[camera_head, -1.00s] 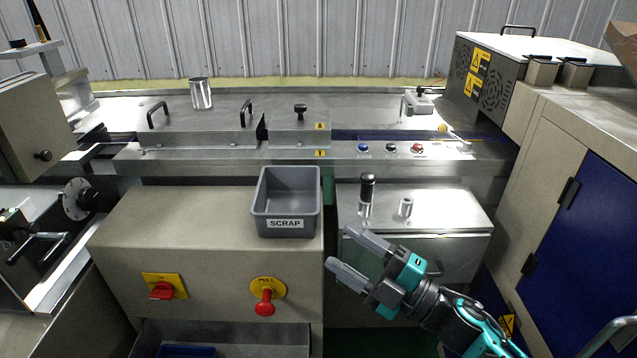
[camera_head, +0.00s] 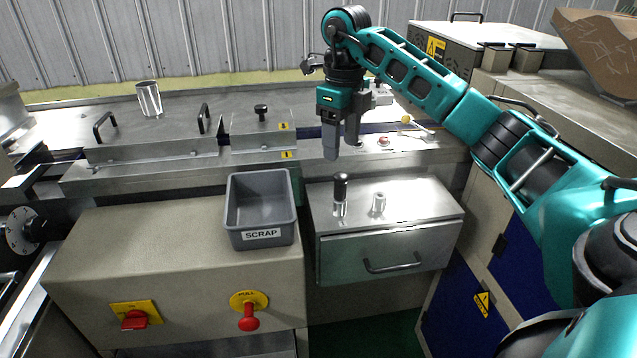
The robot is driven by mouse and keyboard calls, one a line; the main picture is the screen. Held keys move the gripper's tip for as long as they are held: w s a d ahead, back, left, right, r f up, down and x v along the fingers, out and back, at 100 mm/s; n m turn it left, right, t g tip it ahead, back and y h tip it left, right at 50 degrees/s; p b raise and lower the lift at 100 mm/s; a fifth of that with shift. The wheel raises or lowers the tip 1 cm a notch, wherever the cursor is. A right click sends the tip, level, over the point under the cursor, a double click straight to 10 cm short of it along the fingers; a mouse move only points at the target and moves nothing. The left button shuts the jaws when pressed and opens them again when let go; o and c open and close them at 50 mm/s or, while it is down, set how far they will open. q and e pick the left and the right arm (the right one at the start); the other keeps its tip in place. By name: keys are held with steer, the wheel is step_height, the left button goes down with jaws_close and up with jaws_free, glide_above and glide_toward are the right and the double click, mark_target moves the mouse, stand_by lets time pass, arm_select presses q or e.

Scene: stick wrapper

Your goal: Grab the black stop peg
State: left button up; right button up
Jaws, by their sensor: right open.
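The black stop peg (camera_head: 340,187) stands upright in a metal holder on the steel top of the drawer box (camera_head: 440,212), just right of the scrap bin. My right gripper (camera_head: 341,150) points down above and behind the peg in the picture, with its grey fingers apart and nothing between them. The fingertips are clear of the peg. My left gripper is not in view.
A short metal socket (camera_head: 379,203) stands right of the peg. The grey SCRAP bin (camera_head: 232,209) is to its left. Black-knobbed guards and a steel cup (camera_head: 149,99) are behind. A red pull knob (camera_head: 249,318) and yellow-plated switch (camera_head: 136,316) are on the front.

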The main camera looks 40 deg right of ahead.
glide_above(340, 190)
steer(key=f, duration=0.6)
steer(key=shift+w+d, duration=0.15)
steer(key=shift+d, duration=0.15)
steer(key=shift+f, duration=0.7)
steer(key=f, duration=0.5)
steer(key=shift+w+d+f, duration=0.1)
steer(key=shift+w+d, duration=0.05)
steer(key=shift+w, duration=0.15)
steer(key=c, duration=1.1)
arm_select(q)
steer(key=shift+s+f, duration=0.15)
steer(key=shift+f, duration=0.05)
